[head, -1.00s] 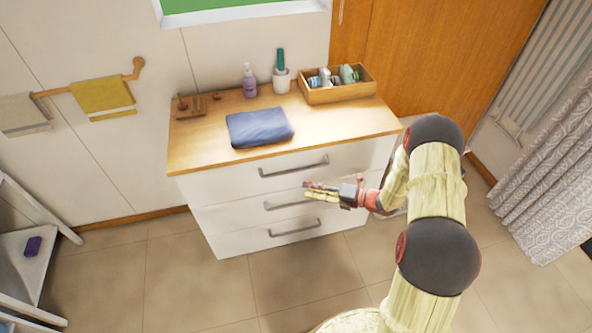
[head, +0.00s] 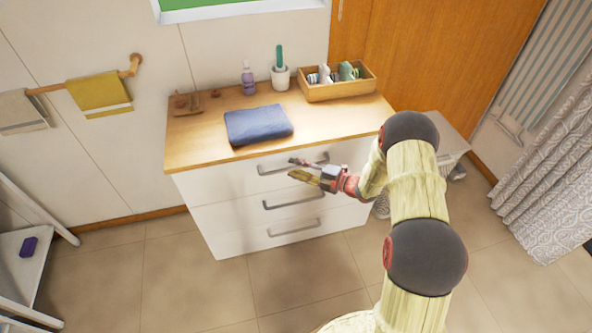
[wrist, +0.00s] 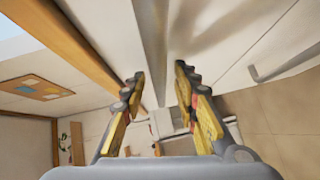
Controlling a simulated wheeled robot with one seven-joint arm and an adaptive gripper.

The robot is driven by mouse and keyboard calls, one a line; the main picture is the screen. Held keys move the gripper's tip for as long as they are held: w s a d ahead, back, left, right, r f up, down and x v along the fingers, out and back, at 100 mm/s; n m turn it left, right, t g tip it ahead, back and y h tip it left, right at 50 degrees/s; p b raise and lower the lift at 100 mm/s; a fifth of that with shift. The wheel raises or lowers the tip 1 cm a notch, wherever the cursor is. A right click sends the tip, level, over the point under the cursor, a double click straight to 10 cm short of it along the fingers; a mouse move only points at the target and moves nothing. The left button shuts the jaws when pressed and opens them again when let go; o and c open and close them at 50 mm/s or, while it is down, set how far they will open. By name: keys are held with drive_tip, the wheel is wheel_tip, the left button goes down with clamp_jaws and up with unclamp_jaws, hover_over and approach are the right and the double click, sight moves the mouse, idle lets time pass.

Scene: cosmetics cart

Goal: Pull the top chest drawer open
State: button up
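The white chest (head: 215,188) has three drawers, each with a grey bar handle. The top drawer looks closed, flush with the fronts below. Its handle (head: 270,170) is partly hidden behind my gripper (head: 293,168), which is at its right half. In the wrist view the top handle (wrist: 150,45) runs lengthwise between the two spread fingers of my gripper (wrist: 160,78). The fingers are open, and I see no clear contact with the bar. The middle drawer handle (head: 292,201) is just below my gripper, and it also shows in the wrist view (wrist: 287,66).
A folded blue towel (head: 258,125), a pump bottle (head: 248,78), a white cup (head: 280,78) and a wooden box (head: 337,89) stand on the chest top. A grey stool (head: 446,134) stands to the right. The floor (head: 300,275) in front is clear.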

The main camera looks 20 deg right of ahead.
drive_tip(key=shift+w+a, duration=0.1)
drive_tip(key=shift+c, duration=0.8)
clamp_jaws()
